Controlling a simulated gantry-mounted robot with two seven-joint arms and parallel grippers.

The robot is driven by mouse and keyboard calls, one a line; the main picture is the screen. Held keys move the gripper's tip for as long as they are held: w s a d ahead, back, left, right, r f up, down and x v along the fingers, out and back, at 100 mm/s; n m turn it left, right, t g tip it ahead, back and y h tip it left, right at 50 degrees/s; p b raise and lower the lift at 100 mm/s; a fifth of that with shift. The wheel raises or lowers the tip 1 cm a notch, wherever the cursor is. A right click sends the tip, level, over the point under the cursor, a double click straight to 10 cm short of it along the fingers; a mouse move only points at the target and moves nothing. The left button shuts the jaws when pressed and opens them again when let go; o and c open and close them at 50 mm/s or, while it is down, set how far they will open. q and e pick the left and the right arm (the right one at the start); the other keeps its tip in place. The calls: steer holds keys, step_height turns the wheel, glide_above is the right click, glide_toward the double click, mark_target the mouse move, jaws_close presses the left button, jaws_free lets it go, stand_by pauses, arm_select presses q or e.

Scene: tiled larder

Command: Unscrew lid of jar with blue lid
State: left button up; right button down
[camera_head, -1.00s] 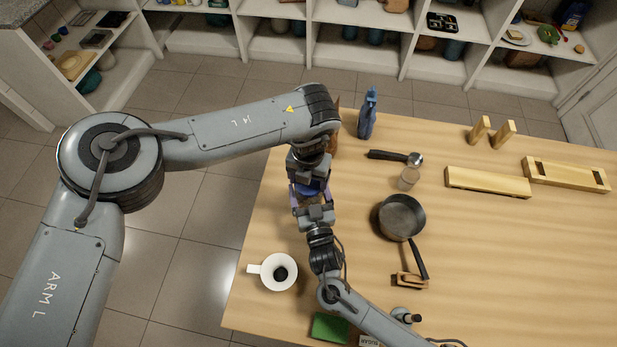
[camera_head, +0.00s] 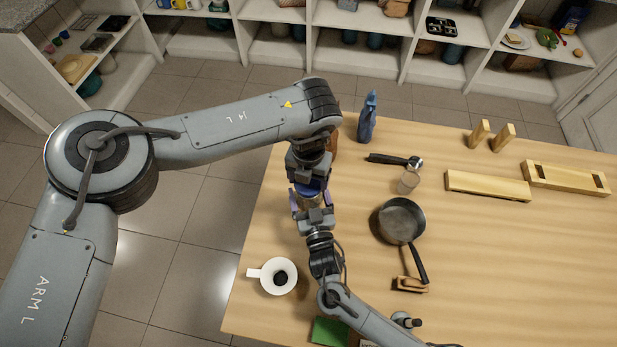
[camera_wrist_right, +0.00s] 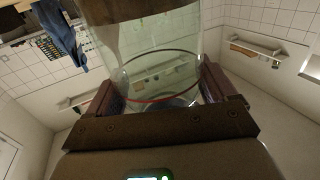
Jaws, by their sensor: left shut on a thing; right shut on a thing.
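The glass jar (camera_wrist_right: 155,55) is clear and sits between the two fingers of my right gripper (camera_wrist_right: 163,92) in the right wrist view, with a brown band at the top edge of the picture. In the head view my left gripper (camera_head: 309,181) comes down from above and my right gripper (camera_head: 314,214) comes up from the front, nearly in line. A small yellowish-brown part of the jar (camera_head: 309,200) shows between them. Both grippers are shut. Blue-violet shows at the left fingers, where the lid is mostly hidden; lid and finger edges are hard to separate.
A green item (camera_head: 329,331) lies at the front.

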arm_select(q)
steer(key=shift+r, duration=0.15)
steer(key=shift+r, duration=1.9)
arm_select(e)
jaws_free()
